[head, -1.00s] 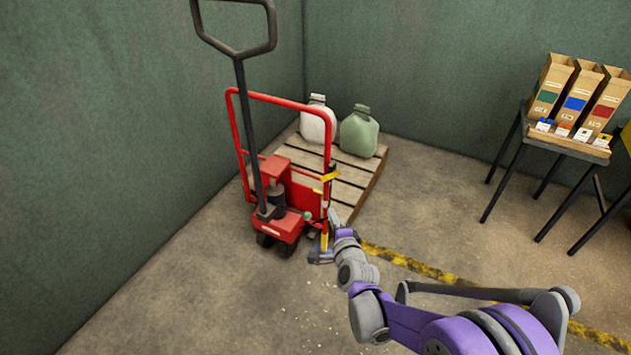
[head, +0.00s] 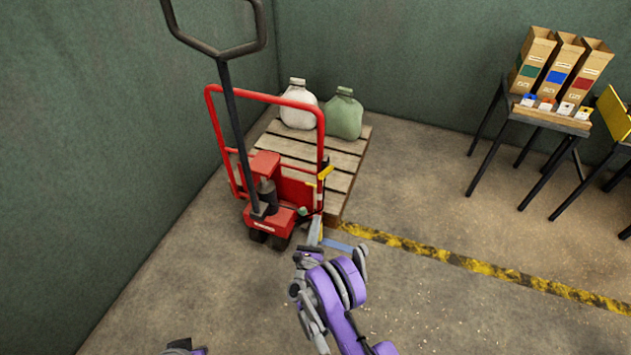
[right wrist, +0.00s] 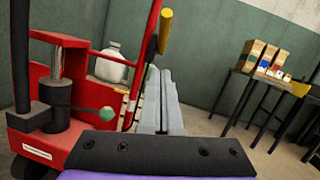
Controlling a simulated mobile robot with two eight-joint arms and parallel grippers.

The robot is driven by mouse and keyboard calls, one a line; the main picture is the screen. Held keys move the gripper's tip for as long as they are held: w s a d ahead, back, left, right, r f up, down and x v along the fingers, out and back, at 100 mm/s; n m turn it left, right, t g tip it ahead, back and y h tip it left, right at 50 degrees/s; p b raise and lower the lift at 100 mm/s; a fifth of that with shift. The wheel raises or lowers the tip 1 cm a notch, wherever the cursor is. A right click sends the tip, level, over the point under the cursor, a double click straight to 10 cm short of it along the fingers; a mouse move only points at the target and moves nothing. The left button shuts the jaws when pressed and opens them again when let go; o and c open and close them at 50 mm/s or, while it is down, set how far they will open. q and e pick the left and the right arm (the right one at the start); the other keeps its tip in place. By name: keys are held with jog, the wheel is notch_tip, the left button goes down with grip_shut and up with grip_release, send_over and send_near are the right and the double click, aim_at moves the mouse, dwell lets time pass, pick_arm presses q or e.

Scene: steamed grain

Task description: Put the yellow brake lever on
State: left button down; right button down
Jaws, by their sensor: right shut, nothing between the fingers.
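The yellow brake lever (head: 325,172) is on the right side of the red pallet truck (head: 270,222). In the right wrist view the lever (right wrist: 166,32) stands steeply, its top leaning slightly right, above and beyond my fingertips. My right gripper (head: 315,230) is low beside the truck's right side. Its grey fingers (right wrist: 160,100) are together with nothing between them. They appear apart from the lever. A small part of my left arm shows at the bottom edge of the head view, but its gripper does not.
A table (head: 550,121) with boxes stands at right. A yellow-black floor line (head: 440,255) crosses open floor. Green walls close the left and back.

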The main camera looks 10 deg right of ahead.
jog(key=shift+s+d+f+m, duration=0.1)
jog(key=shift+s+f+m, duration=0.05)
jog(key=shift+f+m, duration=0.15)
jog(key=shift+r, duration=0.1)
send_near(326, 171)
jog(key=w+d+f, duration=0.2)
jog(key=w, duration=0.3)
jog(key=shift+r, duration=0.55)
jog(key=shift+r, duration=0.1)
